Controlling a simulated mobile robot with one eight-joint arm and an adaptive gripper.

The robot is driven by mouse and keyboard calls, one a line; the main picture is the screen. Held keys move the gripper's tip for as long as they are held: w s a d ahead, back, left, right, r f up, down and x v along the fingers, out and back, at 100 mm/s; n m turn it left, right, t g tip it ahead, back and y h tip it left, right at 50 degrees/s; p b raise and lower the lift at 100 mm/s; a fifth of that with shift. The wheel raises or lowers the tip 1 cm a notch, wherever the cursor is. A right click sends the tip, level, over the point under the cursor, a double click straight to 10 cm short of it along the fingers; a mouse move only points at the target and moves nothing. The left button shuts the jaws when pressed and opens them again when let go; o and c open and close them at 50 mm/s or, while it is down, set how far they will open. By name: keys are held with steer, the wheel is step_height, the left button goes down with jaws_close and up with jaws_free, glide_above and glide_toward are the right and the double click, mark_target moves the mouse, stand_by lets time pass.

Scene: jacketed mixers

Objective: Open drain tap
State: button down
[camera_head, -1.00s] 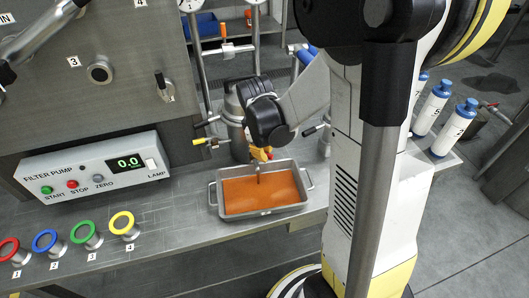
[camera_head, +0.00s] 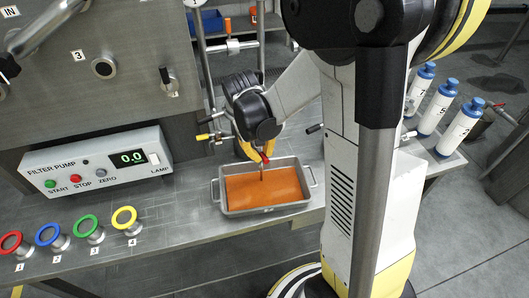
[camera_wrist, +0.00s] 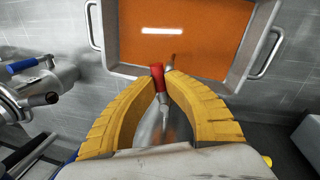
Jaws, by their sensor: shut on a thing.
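The drain tap's red handle (camera_head: 265,157) shows just above the back of a metal tray. In the wrist view, the red handle (camera_wrist: 158,78) lies between the tips of my yellow fingers, with a metal stem below it. My gripper (camera_head: 257,154) is shut on it; the fingertips (camera_wrist: 161,76) close around its sides. The tap body is mostly hidden behind my gripper and wrist. A thin dark vertical piece shows below the handle, over the tray; I cannot tell whether it is spout or flow.
The tray (camera_head: 267,210) holds orange liquid and stands below the tap near the bench edge. A yellow-tipped valve (camera_head: 204,137) is left of my gripper and a black-tipped lever (camera_head: 314,128) right. A filter pump box (camera_head: 97,165) and several coloured rings stand left.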

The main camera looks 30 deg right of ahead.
steer(key=shift+a+m, duration=0.4)
steer(key=shift+m, duration=0.7)
steer(key=c, duration=1.4)
jaws_free()
steer(key=shift+w, duration=0.1)
step_height(320, 180, up, 12)
steer(key=a, duration=0.2)
steer(key=shift+w+a+f, duration=0.15)
steer(key=shift+w+a, duration=0.05)
steer(key=shift+w, duration=0.15)
